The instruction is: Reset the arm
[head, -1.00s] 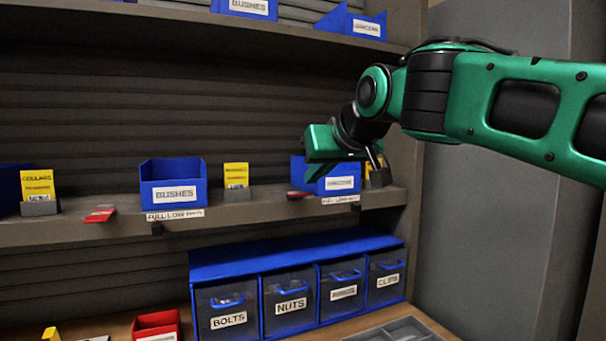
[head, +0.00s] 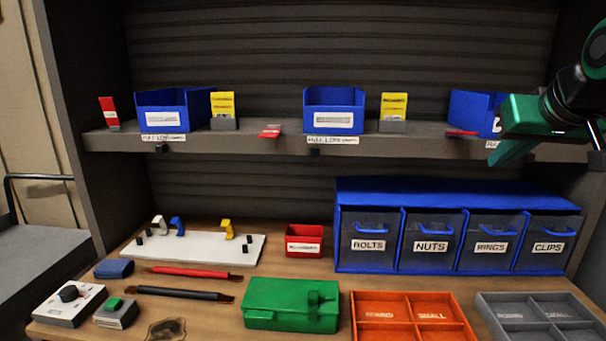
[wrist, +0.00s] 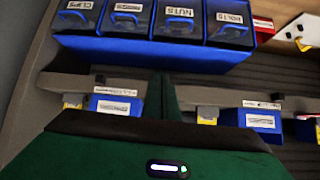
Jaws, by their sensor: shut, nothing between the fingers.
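My gripper (head: 497,158), green with a black wrist joint, is at the right of the head view, in front of the right end of the shelf. It partly hides the right blue bin (head: 470,112) there. In the wrist view its fingers (wrist: 162,84) stand together as one narrow green piece, shut with nothing held. The wrist view is upside down, with the drawer unit at the top and the shelf bins below. No object is in contact with the gripper that I can see.
The shelf (head: 220,145) carries blue bins and yellow cards. Below stand a blue drawer unit (head: 455,190), a red bin (head: 305,252), a white board (head: 190,250), a green box (head: 290,318), an orange tray (head: 410,296) and a grey tray (head: 545,297).

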